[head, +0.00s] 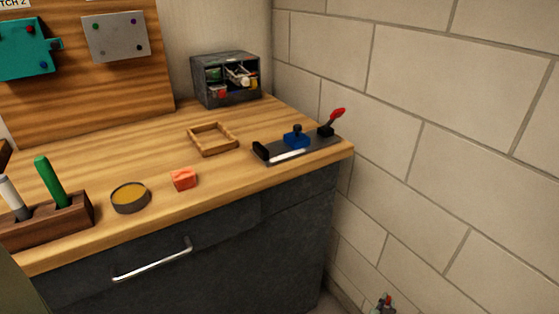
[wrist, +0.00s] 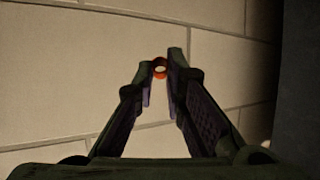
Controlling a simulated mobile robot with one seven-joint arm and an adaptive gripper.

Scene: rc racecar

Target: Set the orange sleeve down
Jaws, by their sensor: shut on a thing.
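The orange sleeve (wrist: 160,73) shows in the wrist view as a small ring between the fingertips of my gripper (wrist: 160,66). My gripper is shut on it, and the fingers hide part of its sides. The pale wall lies behind the sleeve in that view, and no table surface shows under it. In the head view I cannot make out the sleeve for sure. A small dark thing with red on it (head: 385,304) is cut off at the bottom edge there, and I cannot tell what it is.
The wooden bench (head: 100,165) holds a square wooden frame (head: 192,138), a round tin (head: 130,197), a red-orange block (head: 183,179), a clamp fixture (head: 320,146), a dark organiser (head: 226,78) and a tool holder (head: 60,224). Bare wood lies between them. A block wall (head: 450,110) stands at right.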

